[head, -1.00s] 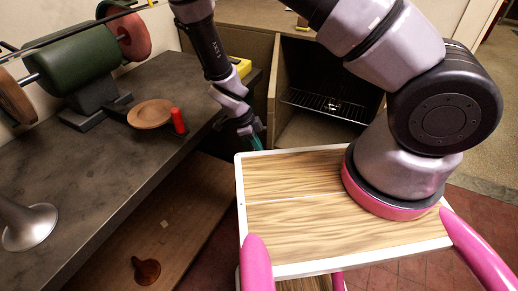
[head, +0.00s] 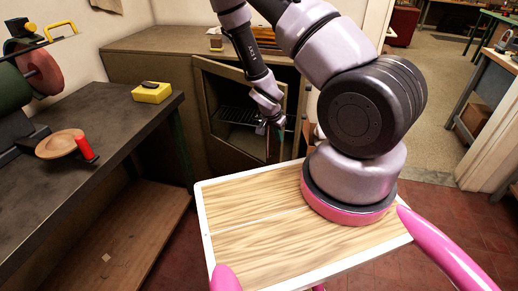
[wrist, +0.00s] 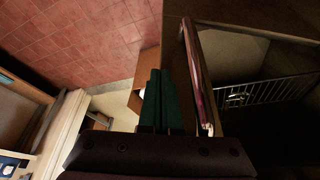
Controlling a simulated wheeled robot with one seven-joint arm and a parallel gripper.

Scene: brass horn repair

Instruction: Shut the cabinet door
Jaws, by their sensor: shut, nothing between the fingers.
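The brown cabinet (head: 150,65) stands open beyond my wooden deck, with a wire rack (head: 238,115) in its dark inside. The rack also shows at the right of the wrist view (wrist: 250,94). My gripper (head: 272,130) points down in front of the opening, with its teal fingers (wrist: 159,100) shut and empty. In the wrist view a shiny metal handle bar (wrist: 196,75) runs just right of the fingers, along what appears to be the cabinet door (wrist: 174,30). I cannot tell if they touch. In the head view my arm and gripper hide much of the door.
A dark workbench (head: 110,105) with a yellow box (head: 152,92), a wooden dish (head: 60,144) and a red cylinder (head: 86,149) is at the left. Red tiled floor (wrist: 95,40) lies beside the cabinet. Another bench (head: 495,75) stands far right.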

